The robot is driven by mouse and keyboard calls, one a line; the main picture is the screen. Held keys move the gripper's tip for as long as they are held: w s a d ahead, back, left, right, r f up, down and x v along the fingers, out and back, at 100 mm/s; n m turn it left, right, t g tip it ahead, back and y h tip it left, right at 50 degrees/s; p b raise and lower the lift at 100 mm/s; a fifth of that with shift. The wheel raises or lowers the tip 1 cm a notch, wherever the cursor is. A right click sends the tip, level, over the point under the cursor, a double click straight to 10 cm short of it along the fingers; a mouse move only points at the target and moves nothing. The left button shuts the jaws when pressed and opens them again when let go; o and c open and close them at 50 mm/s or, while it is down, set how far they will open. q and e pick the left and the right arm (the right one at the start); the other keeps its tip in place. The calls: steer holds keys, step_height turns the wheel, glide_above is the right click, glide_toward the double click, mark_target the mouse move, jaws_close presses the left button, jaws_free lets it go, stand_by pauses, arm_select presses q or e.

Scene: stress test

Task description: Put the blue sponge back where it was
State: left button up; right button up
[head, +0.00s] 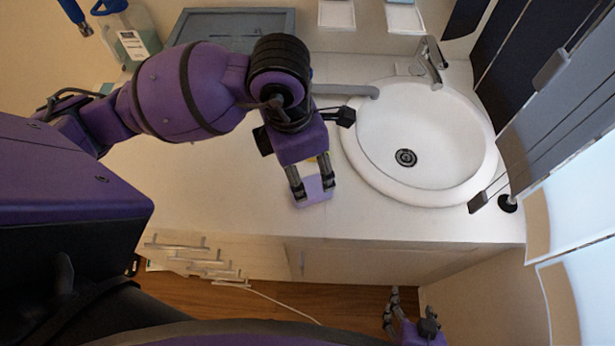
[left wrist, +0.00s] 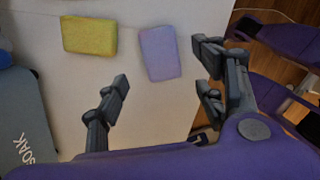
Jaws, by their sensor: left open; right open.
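The blue sponge, pale lavender-blue, lies flat on the white counter in the left wrist view (left wrist: 160,53). It also shows in the head view (head: 314,191), near the counter's front edge and left of the sink. My left gripper (head: 312,183) is open above it. In the left wrist view (left wrist: 165,75) the sponge appears between the two spread fingers, with gaps on both sides. A yellow sponge (left wrist: 90,36) lies beside the blue one; my gripper hides most of it in the head view. My right gripper (head: 392,310) is low at the bottom, open and empty, away from the counter.
A white round sink (head: 470,150) with a faucet (head: 432,65) stands to the right. A grey-blue item marked SOAK (left wrist: 25,120) lies near the sponges. A grey tray (head: 205,22) and a bottle (head: 130,42) are at the back left. The front-left counter (head: 200,200) is clear.

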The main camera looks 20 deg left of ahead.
arm_select(q)
steer(key=r, duration=0.4)
steer(key=shift+s+a+r, duration=0.2)
steer(key=shift+a, duration=0.05)
stand_by(0.3)
